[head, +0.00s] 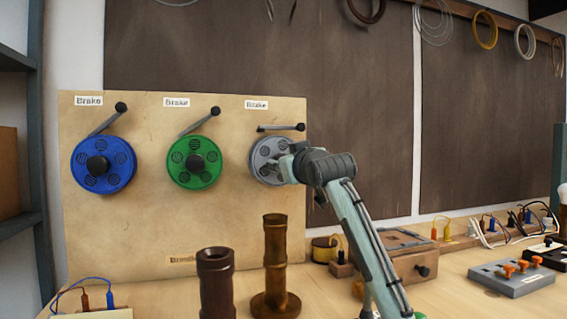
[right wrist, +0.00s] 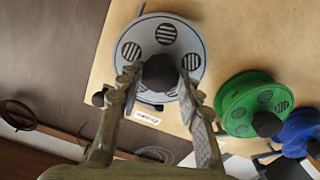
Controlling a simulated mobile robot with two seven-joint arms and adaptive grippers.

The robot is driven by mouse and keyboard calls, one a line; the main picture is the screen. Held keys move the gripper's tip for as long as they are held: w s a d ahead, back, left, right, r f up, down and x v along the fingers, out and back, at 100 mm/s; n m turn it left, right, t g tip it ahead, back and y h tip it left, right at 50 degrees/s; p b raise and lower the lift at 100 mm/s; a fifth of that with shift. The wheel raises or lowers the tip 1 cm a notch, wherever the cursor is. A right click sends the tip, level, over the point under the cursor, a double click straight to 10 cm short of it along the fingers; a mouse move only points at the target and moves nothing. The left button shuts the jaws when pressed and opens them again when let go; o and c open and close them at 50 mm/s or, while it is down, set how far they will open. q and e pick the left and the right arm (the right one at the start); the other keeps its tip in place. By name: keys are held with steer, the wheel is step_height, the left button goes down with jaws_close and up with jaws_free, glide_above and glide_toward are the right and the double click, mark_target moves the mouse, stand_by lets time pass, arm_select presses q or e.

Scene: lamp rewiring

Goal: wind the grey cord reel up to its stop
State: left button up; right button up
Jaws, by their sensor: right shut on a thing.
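The grey cord reel (head: 258,160) is the rightmost of three reels on an upright tan board. My right gripper (head: 279,167) covers its right side and hub in the head view. In the right wrist view the grey reel (right wrist: 192,42) shows its slotted round holes, and my right gripper (right wrist: 160,78) is shut on its dark centre knob (right wrist: 159,70), one finger on each side. The brake lever (head: 282,128) above the grey reel lies nearly level, with its black ball at the right. My left gripper is in neither view.
A green reel (head: 180,165) and a blue reel (head: 90,178) sit to the left, their brake levers slanting up to the right. Two dark turned wooden posts (head: 275,255) (head: 216,285) stand on the bench before the board. A wooden box (head: 405,240) stands at right.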

steer(key=m, duration=1)
steer(key=shift+d+m, duration=0.1)
steer(key=shift+m, duration=0.4)
steer(key=o, duration=1.2)
steer(key=shift+c, duration=0.2)
steer(key=v, duration=1.2)
